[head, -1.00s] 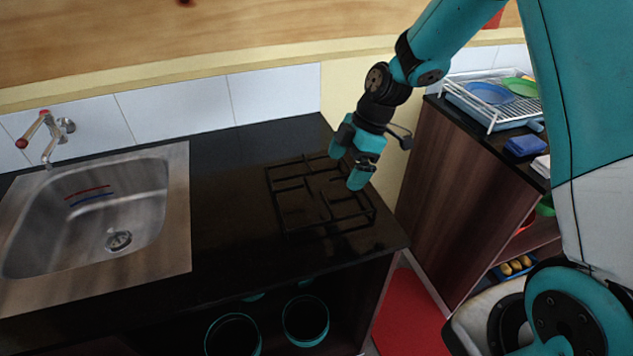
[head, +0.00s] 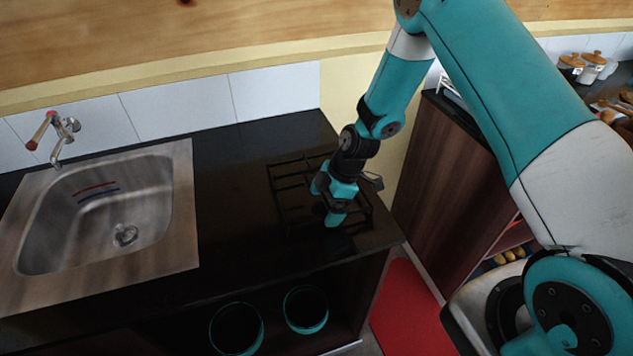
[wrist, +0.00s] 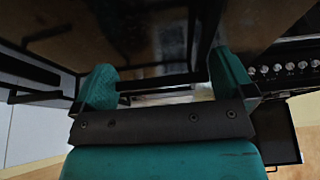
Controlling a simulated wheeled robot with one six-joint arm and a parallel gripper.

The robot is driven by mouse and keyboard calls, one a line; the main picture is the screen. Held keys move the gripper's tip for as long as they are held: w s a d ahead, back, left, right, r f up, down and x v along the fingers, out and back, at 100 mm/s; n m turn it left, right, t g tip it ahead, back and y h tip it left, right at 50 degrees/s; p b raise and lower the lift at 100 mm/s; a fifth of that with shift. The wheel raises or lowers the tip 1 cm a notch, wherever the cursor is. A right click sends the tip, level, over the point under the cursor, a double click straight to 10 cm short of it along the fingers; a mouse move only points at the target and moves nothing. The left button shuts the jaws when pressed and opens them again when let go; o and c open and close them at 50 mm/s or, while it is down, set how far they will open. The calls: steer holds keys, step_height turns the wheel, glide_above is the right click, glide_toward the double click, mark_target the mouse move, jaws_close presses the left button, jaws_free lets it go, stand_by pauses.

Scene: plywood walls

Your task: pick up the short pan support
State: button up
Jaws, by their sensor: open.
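The short pan support, a black wire grate (head: 276,198), lies on the dark hob at the right end of the counter. It is dark on dark, so its outline is faint. My gripper (head: 326,204) is low over the right part of the grate, pointing down, and hides some bars. In the wrist view my gripper (wrist: 163,82) has its two teal fingers apart, with a dark bar of the pan support (wrist: 155,84) running across between them. I cannot tell whether the fingers touch the bar.
A steel sink (head: 110,215) with a tap (head: 58,135) is set into the counter at left. Two dark pots with teal rims (head: 237,328) sit on the shelf below. A brown cabinet (head: 440,180) stands at right, with a red mat (head: 408,310) on the floor.

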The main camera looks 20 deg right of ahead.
steer(key=c, duration=1.3)
